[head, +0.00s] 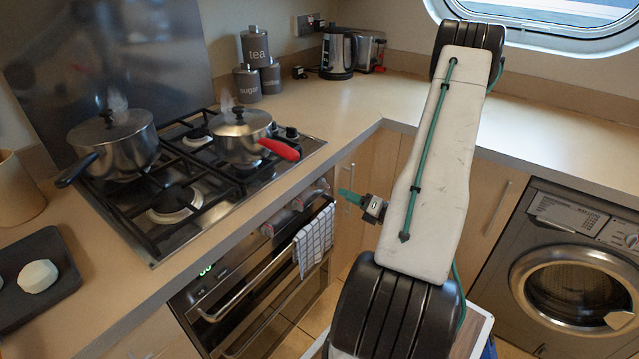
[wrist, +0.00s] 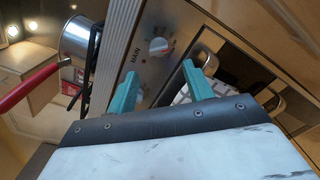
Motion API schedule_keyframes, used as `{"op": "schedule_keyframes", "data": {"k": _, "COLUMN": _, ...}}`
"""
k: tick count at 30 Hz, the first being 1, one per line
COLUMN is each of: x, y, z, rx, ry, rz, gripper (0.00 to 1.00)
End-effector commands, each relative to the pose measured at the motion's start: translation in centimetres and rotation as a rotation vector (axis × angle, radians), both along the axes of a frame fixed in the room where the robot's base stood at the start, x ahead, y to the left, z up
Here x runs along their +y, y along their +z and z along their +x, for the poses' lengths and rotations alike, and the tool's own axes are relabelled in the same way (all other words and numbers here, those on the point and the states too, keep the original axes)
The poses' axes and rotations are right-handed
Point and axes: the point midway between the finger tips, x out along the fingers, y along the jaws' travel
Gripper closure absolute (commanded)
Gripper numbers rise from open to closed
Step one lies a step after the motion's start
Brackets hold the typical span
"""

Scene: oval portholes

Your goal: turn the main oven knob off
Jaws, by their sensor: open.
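In the head view, my gripper (head: 348,196) points left towards the oven front, right of the panel. Small knobs show on the oven front (head: 268,229); I cannot tell there which is the main one.
A steaming pot with a red handle (head: 242,135) and a larger pot (head: 114,143) stand on the gas hob (head: 180,220). A checked towel (head: 313,240) hangs on the oven door handle (head: 245,290). A washing machine (head: 570,270) stands at the right.

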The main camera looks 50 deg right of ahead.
Motion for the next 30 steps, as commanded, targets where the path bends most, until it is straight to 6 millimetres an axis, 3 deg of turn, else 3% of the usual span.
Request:
{"op": "schedule_keyframes", "data": {"k": 15, "x": 0.7, "y": 0.0, "z": 7.0, "rx": 0.000, "ry": 0.004, "rz": 0.000, "gripper": 0.49}}
{"op": "schedule_keyframes", "data": {"k": 26, "x": 0.6, "y": 0.0, "z": 7.6, "rx": 0.000, "ry": 0.000, "rz": 0.000, "gripper": 0.49}}
{"op": "schedule_keyframes", "data": {"k": 30, "x": 0.6, "y": 0.0, "z": 7.6, "rx": 0.000, "ry": 0.000, "rz": 0.000, "gripper": 0.85}}
